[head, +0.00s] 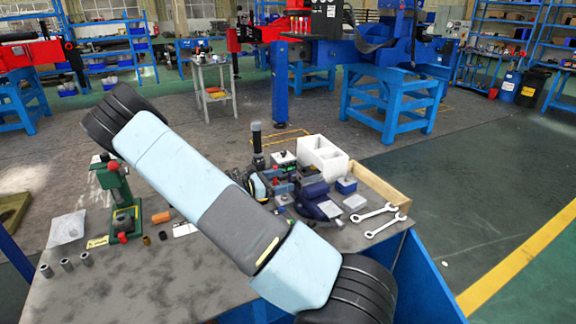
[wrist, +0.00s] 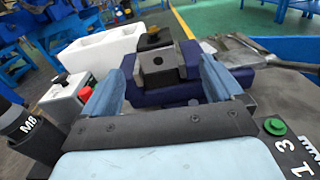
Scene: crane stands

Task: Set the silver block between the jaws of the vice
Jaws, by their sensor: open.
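The vice (head: 313,190) is dark blue and stands on the bench, right of my arm in the head view. In the wrist view the vice (wrist: 165,94) is straight ahead, with a grey blocky part with a dark hole at its top. I cannot tell whether that part belongs to the vice. A flat light-grey block (head: 355,202), likely the silver block, lies on the bench just right of the vice. My gripper (wrist: 160,85) is open, its blue fingers apart, with the vice seen between them and nothing clearly held. My arm partly hides it in the head view.
A white divided box (head: 322,157) stands behind the vice. Two wrenches (head: 378,220) lie to its right, near the bench edge. A black upright cylinder (head: 257,138) stands behind my gripper. A green press (head: 120,200) stands at left. The front bench is largely clear.

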